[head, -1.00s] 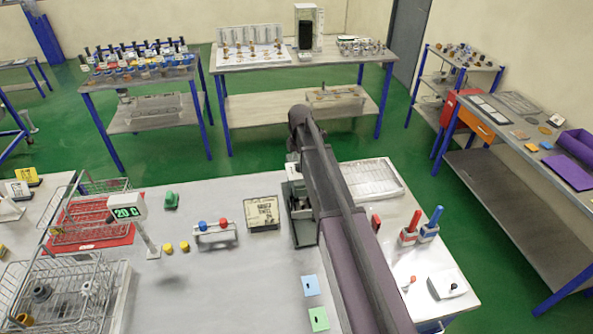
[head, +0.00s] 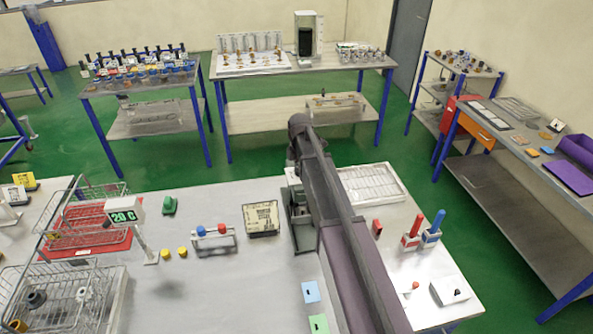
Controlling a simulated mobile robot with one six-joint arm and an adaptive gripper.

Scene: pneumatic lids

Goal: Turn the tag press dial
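A grey-green machine (head: 302,231) stands on the near workbench, partly hidden behind my arm. It may be the tag press, but I cannot make out a dial on it. I cannot tell whether either belongs to the press. My arm rises from the bottom right and bends over near the machine. My gripper does not show; the arm hides whatever is beyond the bend.
On the bench (head: 220,285) are wire baskets (head: 70,290), a 20 C display (head: 124,211), a sign plate (head: 261,218), a knobbed rack (head: 213,239), a white tray (head: 371,184) and red and blue handled tools (head: 421,235). The front middle is mostly clear.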

